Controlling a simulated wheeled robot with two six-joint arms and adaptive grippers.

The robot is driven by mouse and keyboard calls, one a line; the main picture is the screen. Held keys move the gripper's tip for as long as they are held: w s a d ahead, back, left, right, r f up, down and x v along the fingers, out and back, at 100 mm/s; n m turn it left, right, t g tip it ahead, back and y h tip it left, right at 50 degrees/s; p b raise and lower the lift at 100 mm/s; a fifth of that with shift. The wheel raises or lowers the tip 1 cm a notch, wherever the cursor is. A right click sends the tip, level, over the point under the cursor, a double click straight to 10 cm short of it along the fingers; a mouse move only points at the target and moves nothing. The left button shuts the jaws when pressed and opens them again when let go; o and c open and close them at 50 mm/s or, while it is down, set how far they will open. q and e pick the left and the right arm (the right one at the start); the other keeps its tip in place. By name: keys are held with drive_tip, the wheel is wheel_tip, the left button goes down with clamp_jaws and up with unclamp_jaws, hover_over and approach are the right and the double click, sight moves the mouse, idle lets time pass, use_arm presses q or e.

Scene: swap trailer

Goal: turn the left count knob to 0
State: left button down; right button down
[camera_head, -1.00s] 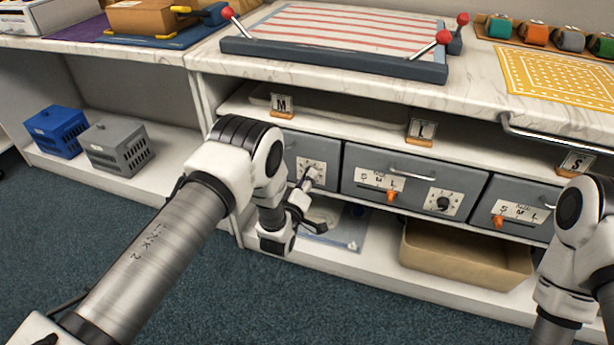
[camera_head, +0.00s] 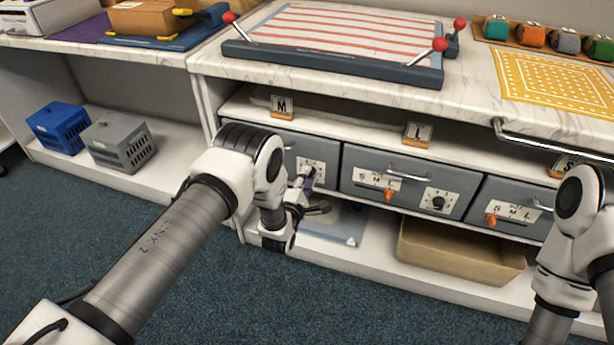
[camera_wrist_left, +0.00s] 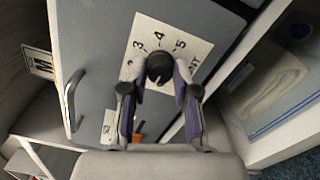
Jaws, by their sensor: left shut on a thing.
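The left count knob is a black round knob (camera_wrist_left: 160,68) on a white dial plate (camera_wrist_left: 187,42) on the front of the left grey drawer (camera_wrist_left: 105,45). The figures 3, 4 and 5 show on the plate; the rest of the dial is hidden by my fingers. My left gripper (camera_wrist_left: 160,80) has its purple-padded fingers on both sides of the knob, shut on it. In the head view the left gripper (camera_head: 306,180) reaches the dial plate (camera_head: 318,169) and hides the knob. My right gripper is out of view; only part of its arm shows at the right edge.
To the right are a middle drawer with its own black knob (camera_head: 438,203) and orange slider (camera_head: 389,195), and another drawer with an orange slider (camera_head: 491,220). A tan bin (camera_head: 460,257) stands on the shelf below. The worktop (camera_head: 470,82) overhangs the drawers.

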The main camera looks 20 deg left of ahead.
use_arm(q)
drive_tip(key=n+p, duration=0.1)
drive_tip(key=n, duration=0.3)
drive_tip(key=shift+n, duration=0.4)
idle(0.4)
drive_tip(key=c, duration=0.9)
unclamp_jaws()
drive_tip(key=shift+o, duration=0.2)
drive_tip(key=s, duration=1.2)
drive_tip(key=shift+a, duration=0.25)
